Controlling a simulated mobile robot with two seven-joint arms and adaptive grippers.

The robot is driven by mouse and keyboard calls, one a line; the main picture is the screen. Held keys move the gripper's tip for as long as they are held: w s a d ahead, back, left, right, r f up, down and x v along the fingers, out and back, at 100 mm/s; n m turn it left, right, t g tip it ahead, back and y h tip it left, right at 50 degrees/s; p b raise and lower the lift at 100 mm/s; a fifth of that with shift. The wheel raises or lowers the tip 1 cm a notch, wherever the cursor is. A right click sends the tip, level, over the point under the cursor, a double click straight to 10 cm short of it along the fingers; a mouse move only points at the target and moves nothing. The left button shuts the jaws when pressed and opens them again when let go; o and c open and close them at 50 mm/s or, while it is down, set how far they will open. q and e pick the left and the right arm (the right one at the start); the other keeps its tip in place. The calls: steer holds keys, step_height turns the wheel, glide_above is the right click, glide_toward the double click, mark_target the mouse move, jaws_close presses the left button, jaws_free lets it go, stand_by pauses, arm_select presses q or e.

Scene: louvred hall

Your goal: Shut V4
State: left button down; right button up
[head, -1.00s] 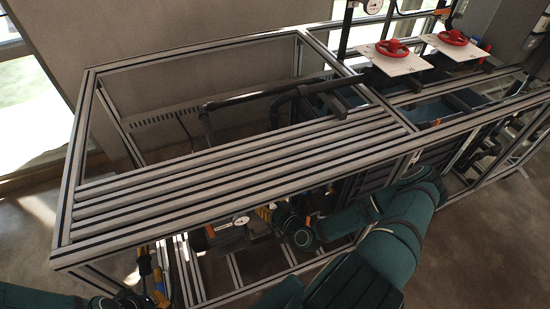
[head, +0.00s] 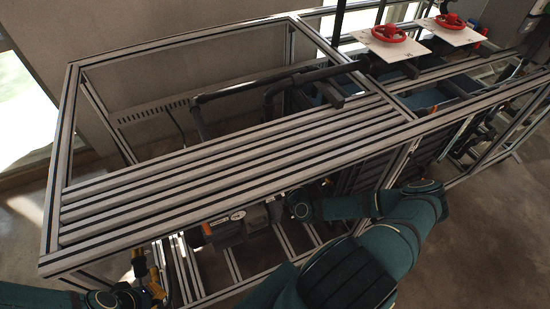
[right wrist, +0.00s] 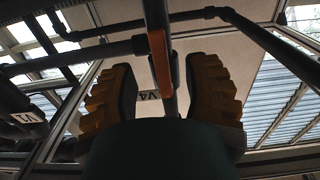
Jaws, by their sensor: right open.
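In the right wrist view a white label reading V4 (right wrist: 148,95) shows between my right fingers. An orange lever-like strip (right wrist: 160,58) lies along a dark bar above the label, also between the fingers. My right gripper (right wrist: 163,85) is open, one ridged yellow finger on each side of the strip; I cannot tell whether either touches it. In the head view my right arm reaches under the slatted frame, and its fingers are hidden there. My left gripper (head: 148,274) is at the lower left by the frame's corner, its yellow fingers apart and nothing seen between them.
The metal frame (head: 150,205) with its slatted top stands over the working area. Two red handwheels on white plates (head: 389,34) (head: 452,22) are at the upper right. A V1 label (right wrist: 27,117) and dark pipes (right wrist: 70,65) show in the right wrist view.

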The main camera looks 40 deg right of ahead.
steer(key=shift+x, duration=1.75)
jaws_close()
